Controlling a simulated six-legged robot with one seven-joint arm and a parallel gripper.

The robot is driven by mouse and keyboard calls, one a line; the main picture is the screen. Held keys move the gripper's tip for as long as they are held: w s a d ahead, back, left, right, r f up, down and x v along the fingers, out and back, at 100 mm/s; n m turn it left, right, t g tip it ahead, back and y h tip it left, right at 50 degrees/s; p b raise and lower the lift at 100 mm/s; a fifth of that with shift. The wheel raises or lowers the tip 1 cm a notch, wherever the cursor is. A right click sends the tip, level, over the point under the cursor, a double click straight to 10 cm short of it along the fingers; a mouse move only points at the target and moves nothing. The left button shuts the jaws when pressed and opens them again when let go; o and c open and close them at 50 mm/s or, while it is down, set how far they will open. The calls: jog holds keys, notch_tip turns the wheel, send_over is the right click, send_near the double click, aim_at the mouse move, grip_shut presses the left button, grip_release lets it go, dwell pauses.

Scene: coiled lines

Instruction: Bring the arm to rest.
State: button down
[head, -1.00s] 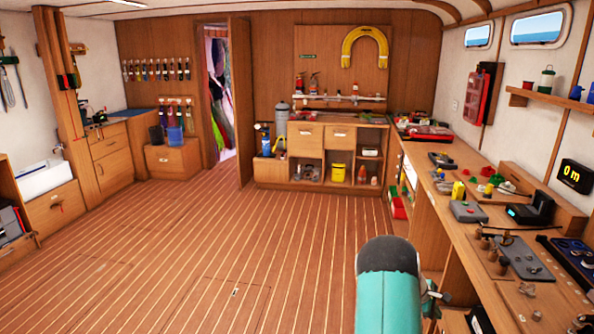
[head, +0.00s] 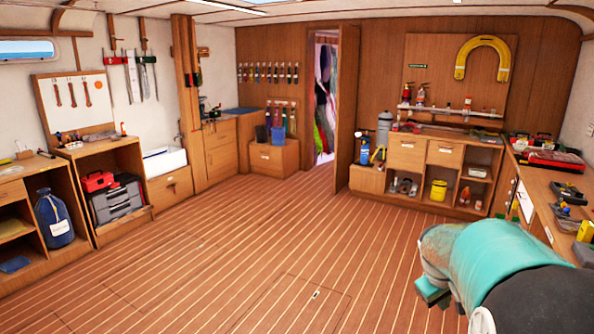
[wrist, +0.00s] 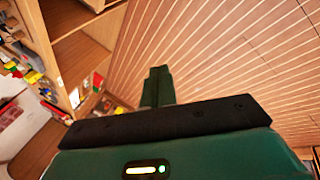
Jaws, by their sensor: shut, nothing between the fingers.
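My gripper (wrist: 157,84) shows in the wrist view as dark green fingers, closed together, beyond the black edge of its housing. Nothing is held between them. The wooden plank floor (wrist: 215,50) lies beyond the fingers and apart from them. In the head view my teal arm fills the lower right corner, folded close to the camera. It hides part of the floor and of the right-hand bench.
The right-hand bench (head: 545,192) carries several small items close to my arm; its open shelves (wrist: 85,50) also show at the wrist view's left. A back cabinet (head: 408,152) and left-hand shelving (head: 85,165) line the walls. The mid floor (head: 250,240) is clear.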

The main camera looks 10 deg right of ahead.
jog(key=s+a+r+t+y, duration=0.1)
jog(key=s+a+r, duration=0.2)
jog(key=a, duration=0.5)
jog(key=s+a+r+t+y, duration=0.15)
jog(key=a+r, duration=0.25)
jog(key=a, duration=0.5)
jog(key=s+a+m+t+y, duration=0.1)
jog(key=s+a+y, duration=0.1)
jog(key=s+a, duration=0.9)
jog(key=shift+a, duration=0.7)
